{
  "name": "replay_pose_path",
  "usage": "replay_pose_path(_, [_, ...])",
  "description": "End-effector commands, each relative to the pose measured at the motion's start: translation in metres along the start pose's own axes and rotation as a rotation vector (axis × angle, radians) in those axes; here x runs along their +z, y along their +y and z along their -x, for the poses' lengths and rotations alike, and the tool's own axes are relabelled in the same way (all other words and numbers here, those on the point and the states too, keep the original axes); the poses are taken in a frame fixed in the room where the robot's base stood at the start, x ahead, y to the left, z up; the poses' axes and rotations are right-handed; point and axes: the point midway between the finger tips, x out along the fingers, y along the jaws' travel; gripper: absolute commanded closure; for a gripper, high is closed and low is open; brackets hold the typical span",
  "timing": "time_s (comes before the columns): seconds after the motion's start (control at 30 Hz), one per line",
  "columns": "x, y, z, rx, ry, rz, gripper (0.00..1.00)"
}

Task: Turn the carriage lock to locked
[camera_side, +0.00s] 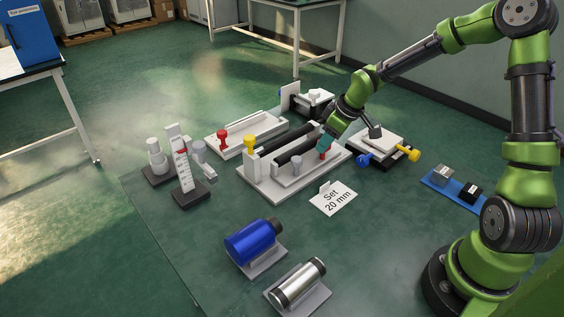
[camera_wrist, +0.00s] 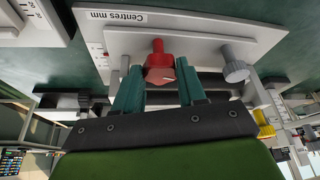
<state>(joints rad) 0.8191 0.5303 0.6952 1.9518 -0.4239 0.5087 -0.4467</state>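No readable label shows which part is the carriage lock. My gripper (camera_wrist: 160,67) has teal fingers spread apart, their tips on either side of the red knob, with small gaps visible. In the side view my gripper (camera_side: 325,146) is low over the fixture's right end and partly hides the red knob. A grey knob (camera_wrist: 236,69) stands right of the red one and also shows in the side view (camera_side: 297,163).
A yellow knob (camera_side: 250,141) is at the fixture's left end. Another white unit with a red knob (camera_side: 222,136) lies behind it. A yellow-and-blue handled block (camera_side: 378,145) stands right. A "Set 20 mm" card (camera_side: 334,198) lies in front.

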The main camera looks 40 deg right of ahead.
Motion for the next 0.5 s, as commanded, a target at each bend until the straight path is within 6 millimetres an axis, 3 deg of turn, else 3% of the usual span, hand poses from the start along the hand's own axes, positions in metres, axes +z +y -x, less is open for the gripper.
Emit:
replay_pose_path(0.03, [0.0000,0.0000,0.0002,0.000,0.000,0.000,0.68])
replay_pose_path(0.2, [0.0000,0.0001,0.0003,0.000,0.000,0.000,0.91])
replay_pose_path(0.5, [-0.0005,-0.0033,0.0001,0.058,-0.003,-0.130,0.91])
